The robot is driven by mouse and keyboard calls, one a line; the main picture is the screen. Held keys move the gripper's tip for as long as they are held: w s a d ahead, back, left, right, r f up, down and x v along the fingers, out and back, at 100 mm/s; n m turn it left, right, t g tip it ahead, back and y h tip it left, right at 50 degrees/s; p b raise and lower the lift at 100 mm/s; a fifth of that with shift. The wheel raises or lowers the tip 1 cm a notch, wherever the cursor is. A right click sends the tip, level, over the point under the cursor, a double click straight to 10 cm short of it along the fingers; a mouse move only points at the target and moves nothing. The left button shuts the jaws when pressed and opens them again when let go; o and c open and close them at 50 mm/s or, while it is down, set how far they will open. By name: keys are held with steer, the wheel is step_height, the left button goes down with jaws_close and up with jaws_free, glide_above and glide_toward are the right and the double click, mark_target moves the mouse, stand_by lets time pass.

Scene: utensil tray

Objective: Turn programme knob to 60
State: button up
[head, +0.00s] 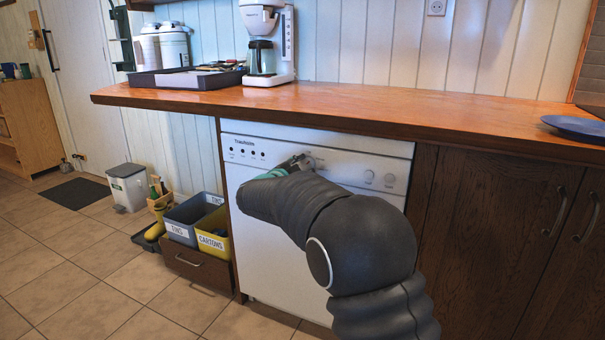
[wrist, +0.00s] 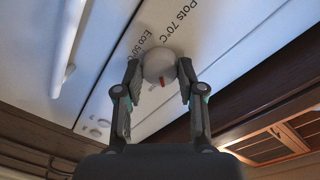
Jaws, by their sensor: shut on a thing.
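The programme knob (wrist: 158,62) is round and white with a red mark, seen in the wrist view near the lower part of its face. My gripper (wrist: 160,72) has a finger on either side of it and is shut on it. Beside the knob the panel print reads "Pots 70°C" and "Eco 50"; I cannot see a 60 mark. In the head view my gripper (head: 298,162) is at the control panel of the white dishwasher (head: 236,190), and the knob is mostly hidden by the gripper and arm.
A wooden worktop (head: 400,107) overhangs the panel just above my gripper. Dark cupboards (head: 495,220) are at right.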

steer(key=shift+m+b, duration=0.95)
steer(key=shift+m, duration=0.85)
steer(key=o, duration=1.1)
steer(key=shift+o, duration=0.2)
steer(key=v, duration=1.2)
steer(key=shift+r, duration=0.15)
steer(key=shift+d, duration=0.1)
